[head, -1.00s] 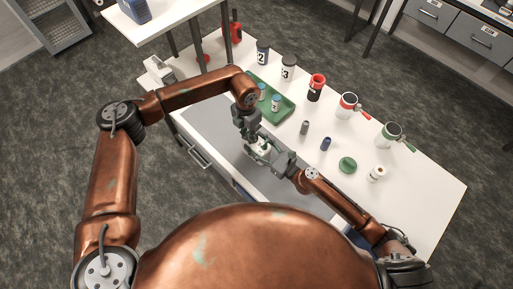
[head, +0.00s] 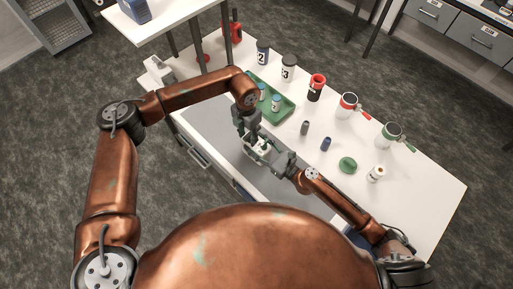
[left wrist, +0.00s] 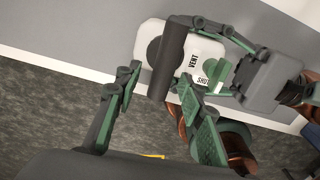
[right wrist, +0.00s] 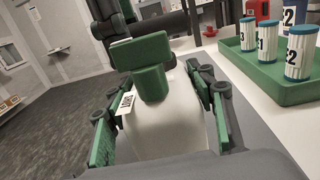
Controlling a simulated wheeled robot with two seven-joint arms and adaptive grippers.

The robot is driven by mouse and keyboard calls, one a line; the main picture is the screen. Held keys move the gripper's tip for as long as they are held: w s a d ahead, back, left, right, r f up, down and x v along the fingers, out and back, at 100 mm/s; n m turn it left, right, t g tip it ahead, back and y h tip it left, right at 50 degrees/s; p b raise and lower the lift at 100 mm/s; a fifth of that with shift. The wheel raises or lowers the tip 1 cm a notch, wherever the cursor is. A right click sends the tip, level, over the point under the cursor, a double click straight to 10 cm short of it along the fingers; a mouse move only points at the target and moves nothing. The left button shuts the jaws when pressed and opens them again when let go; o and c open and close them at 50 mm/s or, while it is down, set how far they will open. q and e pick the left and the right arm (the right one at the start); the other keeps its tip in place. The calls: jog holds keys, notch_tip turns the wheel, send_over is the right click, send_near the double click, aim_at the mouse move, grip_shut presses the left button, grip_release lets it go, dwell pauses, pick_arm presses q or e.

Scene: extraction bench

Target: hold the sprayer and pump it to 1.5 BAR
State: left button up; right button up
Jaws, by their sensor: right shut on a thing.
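The sprayer has a white body and a dark pump handle (left wrist: 168,58). The white body (right wrist: 165,130) fills the space between my right gripper's fingers (right wrist: 165,112), which are shut on it. A green knob (right wrist: 150,65) sits on its front; the left wrist view shows the words VENT and SHUT beside it. My left gripper (left wrist: 160,85) is open, its fingers apart on either side of the handle's near end; whether they touch it I cannot tell. In the head view the sprayer (head: 263,148) is partly hidden between both grippers. No pressure reading is legible.
A green tray (head: 286,115) with small numbered containers lies just behind the grippers. Cups, bottles and a green lid (head: 347,165) stand to the right on the white bench (head: 420,205). The grey mat (head: 215,135) left of the grippers is clear.

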pick_arm(q)
jog(key=shift+r, duration=4.3)
pick_arm(e)
jog(key=o, duration=1.5)
